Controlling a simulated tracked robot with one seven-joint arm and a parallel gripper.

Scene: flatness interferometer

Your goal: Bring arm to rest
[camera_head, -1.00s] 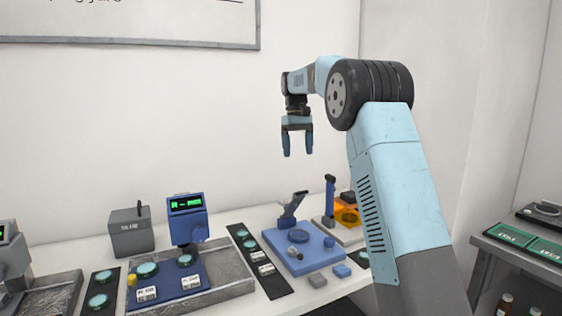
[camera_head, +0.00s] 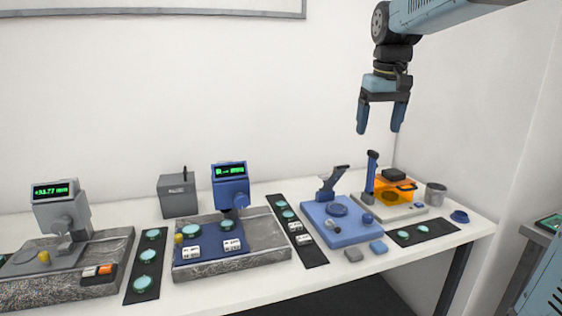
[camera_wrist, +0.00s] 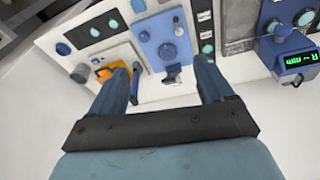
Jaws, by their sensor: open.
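My gripper (camera_head: 380,116) hangs in the air at the upper right of the head view, fingers pointing down. It is open and empty, well above the white table (camera_head: 330,286). In the wrist view its two fingers (camera_wrist: 165,85) are spread apart, with nothing between them but the bench far below. The nearest things under it are the blue plate fixture (camera_head: 345,236) and the orange box (camera_head: 388,190) on a pale base. My arm reaches in from the top right of the head view.
A blue display instrument (camera_head: 229,178) and a grey one (camera_head: 57,206) stand on granite plates. A grey box (camera_head: 178,196) is at the back. Dark mats (camera_head: 146,268) hold teal discs. A second bench (camera_head: 541,235) is at right. The air around my gripper is clear.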

